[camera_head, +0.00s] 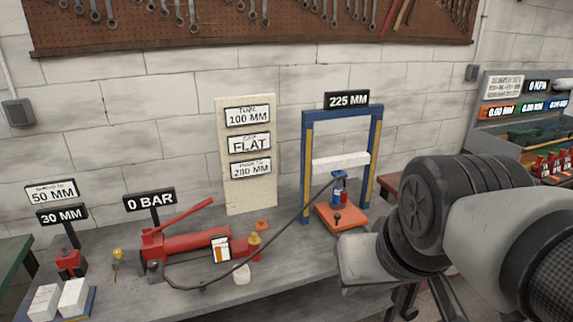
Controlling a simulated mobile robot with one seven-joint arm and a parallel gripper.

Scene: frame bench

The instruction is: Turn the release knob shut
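A red hand pump (190,243) lies on the grey bench, its long lever raised to the right. A black hose runs from its left end to a small blue cylinder (339,186) in the press frame. I cannot pick out the release knob for certain; a dark round part (154,265) shows at the pump's left end. Whether it is open or shut cannot be told. My arm fills the right foreground, well right of the pump. Its grey end hangs beside the press's orange plate (340,217). My gripper's fingers cannot be made out, and I see nothing held.
The blue press frame (308,170) stands behind my arm, signed 225 MM. A sign (150,199) behind the pump reads 0 BAR. A cream board (249,190) reads FLAT. White blocks (74,297) and a red jack (70,262) sit at the left. The bench's front strip is mostly clear.

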